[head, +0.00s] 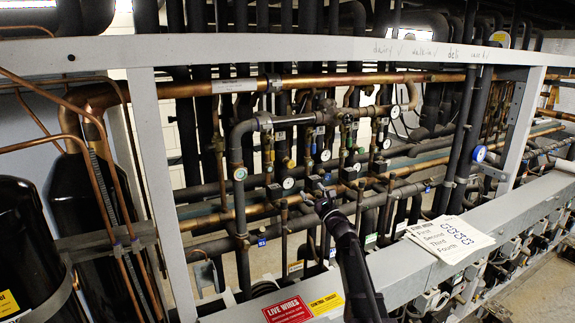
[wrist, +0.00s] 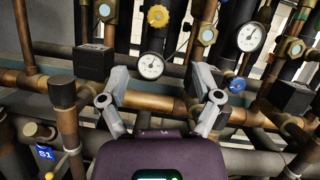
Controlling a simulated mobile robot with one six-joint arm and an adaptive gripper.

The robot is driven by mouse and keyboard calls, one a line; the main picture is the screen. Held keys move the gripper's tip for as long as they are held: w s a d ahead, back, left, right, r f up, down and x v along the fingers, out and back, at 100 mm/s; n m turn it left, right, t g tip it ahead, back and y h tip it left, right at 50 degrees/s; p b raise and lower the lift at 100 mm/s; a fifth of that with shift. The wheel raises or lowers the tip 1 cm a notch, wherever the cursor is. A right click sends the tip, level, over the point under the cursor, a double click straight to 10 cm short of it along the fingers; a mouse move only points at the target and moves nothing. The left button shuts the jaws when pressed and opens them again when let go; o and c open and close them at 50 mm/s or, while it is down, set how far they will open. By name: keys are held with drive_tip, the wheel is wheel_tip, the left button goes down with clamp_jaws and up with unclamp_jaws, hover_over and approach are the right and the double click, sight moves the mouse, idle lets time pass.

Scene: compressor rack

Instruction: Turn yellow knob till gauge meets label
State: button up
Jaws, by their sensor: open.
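A yellow knob (wrist: 158,16) sits near the top middle of the wrist view. Below it is a round white-faced gauge (wrist: 151,66); its numbers are too small to read. My gripper (wrist: 160,92) is open and empty. Its fingers stand apart in front of a copper pipe, below the gauge and apart from the knob. In the head view my gripper (head: 322,203) is among the pipes at the centre.
A second gauge (wrist: 250,37) and a blue knob (wrist: 236,84) are to the right. Black boxes (wrist: 93,62) and copper pipes crowd both sides. A blue S1 tag (wrist: 43,153) hangs lower left. The white frame rail (head: 300,48) crosses above.

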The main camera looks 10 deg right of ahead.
sight(292, 165)
drive_tip(key=shift+s+a+r, duration=0.1)
drive_tip(key=shift+s+r, duration=0.05)
drive_tip(key=p+x, duration=0.5)
drive_tip(key=x, duration=0.8)
drive_tip(key=shift+w+a, duration=0.15)
drive_tip(key=shift+w, duration=0.25)
clamp_jaws()
